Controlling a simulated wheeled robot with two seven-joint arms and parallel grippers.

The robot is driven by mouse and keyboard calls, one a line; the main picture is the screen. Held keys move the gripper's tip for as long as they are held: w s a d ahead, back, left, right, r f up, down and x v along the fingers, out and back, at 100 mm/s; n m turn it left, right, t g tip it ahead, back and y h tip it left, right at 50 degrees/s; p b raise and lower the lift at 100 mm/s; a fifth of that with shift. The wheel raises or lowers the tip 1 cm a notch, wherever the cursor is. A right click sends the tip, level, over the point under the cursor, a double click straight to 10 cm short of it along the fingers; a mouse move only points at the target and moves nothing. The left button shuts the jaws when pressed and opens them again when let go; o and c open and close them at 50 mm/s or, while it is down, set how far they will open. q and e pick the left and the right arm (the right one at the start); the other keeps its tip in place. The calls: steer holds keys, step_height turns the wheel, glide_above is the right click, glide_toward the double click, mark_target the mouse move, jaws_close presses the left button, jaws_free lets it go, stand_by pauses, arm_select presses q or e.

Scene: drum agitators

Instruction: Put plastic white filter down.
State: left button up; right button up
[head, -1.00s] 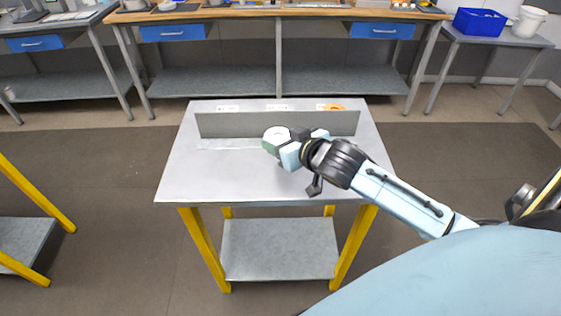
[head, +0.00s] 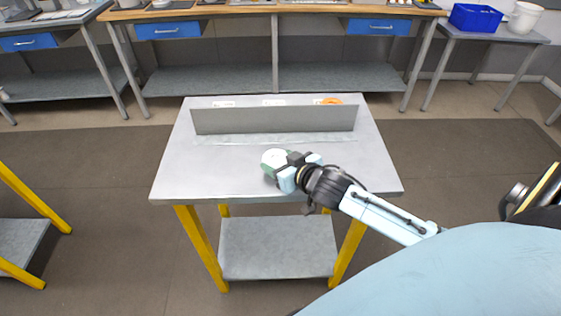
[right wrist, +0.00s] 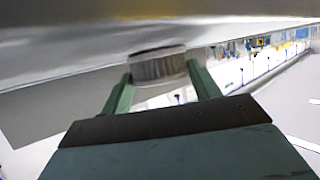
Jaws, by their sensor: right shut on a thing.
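The white filter (head: 273,157) is a short round piece. I cannot tell whether the filter touches the tabletop. My left gripper is not in view.
A grey upright panel (head: 275,119) runs across the back of the table. Behind it lie white labels and an orange ring (head: 331,101). The left half and front of the tabletop are clear. A long workbench (head: 210,80) stands beyond.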

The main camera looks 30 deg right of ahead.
steer(key=o, duration=0.9)
steer(key=shift+f, duration=0.1)
steer(key=shift+o, duration=0.2)
steer(key=shift+r, duration=0.2)
steer(key=shift+s, duration=0.35)
steer(key=p+v, duration=0.1)
steer(key=v, duration=1)
steer(key=shift+r, duration=0.2)
steer(key=shift+s+d, duration=0.1)
